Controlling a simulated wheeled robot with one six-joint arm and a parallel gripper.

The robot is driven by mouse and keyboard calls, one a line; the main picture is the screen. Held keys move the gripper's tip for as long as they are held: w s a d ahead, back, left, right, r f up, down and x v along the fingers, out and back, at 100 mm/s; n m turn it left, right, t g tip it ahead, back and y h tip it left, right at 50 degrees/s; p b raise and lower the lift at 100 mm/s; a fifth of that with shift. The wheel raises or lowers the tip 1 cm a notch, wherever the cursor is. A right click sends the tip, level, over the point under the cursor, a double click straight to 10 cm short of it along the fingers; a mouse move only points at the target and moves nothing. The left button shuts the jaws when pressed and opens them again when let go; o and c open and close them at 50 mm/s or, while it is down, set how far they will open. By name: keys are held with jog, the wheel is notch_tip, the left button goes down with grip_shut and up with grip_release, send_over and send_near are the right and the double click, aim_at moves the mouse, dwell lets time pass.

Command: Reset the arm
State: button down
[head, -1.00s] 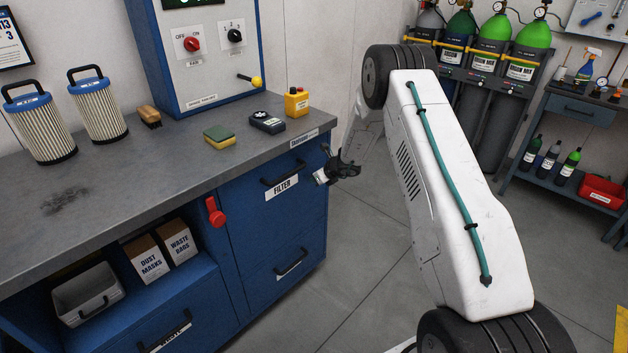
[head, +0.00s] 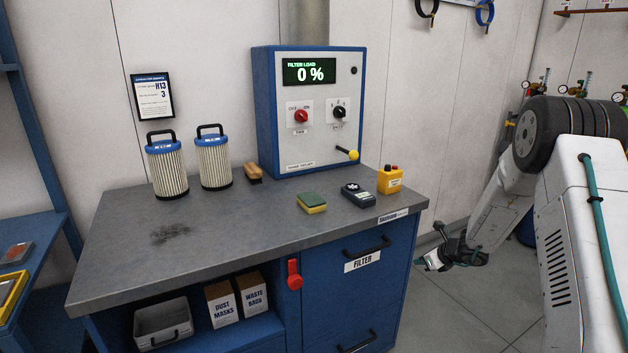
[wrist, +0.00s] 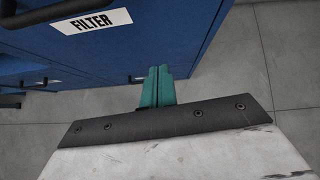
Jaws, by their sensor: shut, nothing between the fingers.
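My gripper (head: 432,261) is at the right of the bench in the head view, beside the blue cabinet's right edge and apart from it. In the wrist view its green fingers (wrist: 157,87) are together with nothing between them. The white FILTER label and drawer front (wrist: 92,22) show at the upper left of the wrist view, with grey floor below. My white arm (head: 575,240) is folded at the right of the head view.
The grey-topped bench (head: 120,250) carries two filter cartridges (head: 168,170), a brush (head: 253,172), a sponge (head: 312,203), a handheld meter (head: 357,196) and a yellow button box (head: 390,180). A control box (head: 290,130) reads 0 %. Floor (head: 450,310) right of the cabinet is clear.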

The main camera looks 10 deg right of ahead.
jog(key=s+a+r+n+g+y, duration=0.2)
jog(key=s+a+r+n+g, duration=0.2)
jog(key=s+a+r+n, duration=0.6)
jog(key=s+a+r+n+g+y, duration=0.1)
jog(key=s+a+r+n+g, duration=0.4)
jog(key=s+n, duration=0.45)
jog(key=s+r+n+t+h, duration=0.1)
jog(key=s+r+n+h, duration=0.2)
jog(key=s, duration=1.1)
jog(key=s+r+n+t+h, duration=0.1)
jog(key=s+r+n+h, duration=0.2)
jog(key=s+r+n, duration=0.5)
jog(key=s+r, duration=0.5)
jog(key=s, duration=0.1)
jog(key=shift+s+a+h, duration=0.25)
jog(key=shift+s+h, duration=0.1)
jog(key=shift+h, duration=0.05)
